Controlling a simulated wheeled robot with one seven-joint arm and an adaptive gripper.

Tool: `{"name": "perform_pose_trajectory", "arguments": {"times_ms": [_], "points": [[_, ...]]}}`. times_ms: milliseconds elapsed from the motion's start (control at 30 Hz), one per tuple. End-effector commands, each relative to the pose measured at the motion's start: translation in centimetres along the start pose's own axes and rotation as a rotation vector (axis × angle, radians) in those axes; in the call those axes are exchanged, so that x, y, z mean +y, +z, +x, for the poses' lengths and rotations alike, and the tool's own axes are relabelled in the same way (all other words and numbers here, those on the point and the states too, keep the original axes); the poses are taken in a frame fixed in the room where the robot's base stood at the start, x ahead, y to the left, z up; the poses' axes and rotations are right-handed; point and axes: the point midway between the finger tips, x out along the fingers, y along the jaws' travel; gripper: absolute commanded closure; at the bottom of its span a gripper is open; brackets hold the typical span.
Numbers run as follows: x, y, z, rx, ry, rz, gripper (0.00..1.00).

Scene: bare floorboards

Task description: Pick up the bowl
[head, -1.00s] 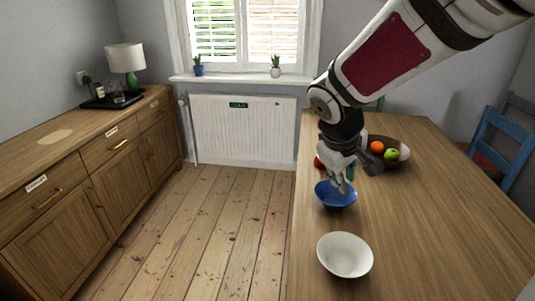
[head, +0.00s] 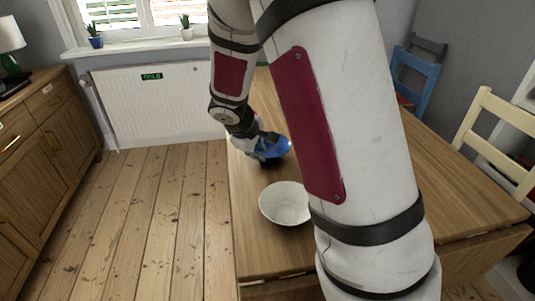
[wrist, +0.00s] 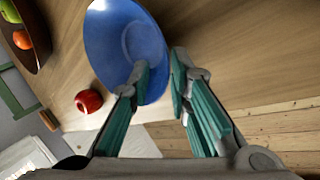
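A blue bowl (head: 280,147) is at the far part of the wooden table, beyond a white bowl (head: 284,204). My gripper (head: 262,146) is at the blue bowl's left side. In the wrist view, the blue bowl (wrist: 112,45) fills the top middle. Whether the bowl is clear of the table is hard to tell. The white bowl is empty and upright, its right edge near my arm in the picture.
A red apple (wrist: 88,101) lies on the table near the blue bowl. A brown fruit bowl (wrist: 36,38) holds fruit. A blue chair (head: 418,80) and a cream chair (head: 500,128) stand at the table's right. Open floor (head: 150,220) lies left of the table.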

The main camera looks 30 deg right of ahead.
Motion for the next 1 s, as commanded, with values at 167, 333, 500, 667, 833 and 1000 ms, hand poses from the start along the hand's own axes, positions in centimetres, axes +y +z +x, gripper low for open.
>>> {"name": "perform_pose_trajectory", "arguments": {"times_ms": [167, 333, 500, 667, 833, 1000], "points": [[0.0, -0.1, 0.8, -0.001, 0.0, 0.001, 0.82], [-0.3, -0.4, 3.0, -0.003, -0.001, 0.0, 0.82], [-0.3, -0.5, 5.2, -0.002, 0.0, 0.001, 0.82], [-0.3, -0.5, 5.4, 0.0, 0.001, 0.002, 0.82], [-0.3, -0.5, 5.4, 0.0, 0.0, 0.001, 1.0], [-0.3, -0.5, 5.4, 0.0, 0.0, 0.001, 1.0]]}}
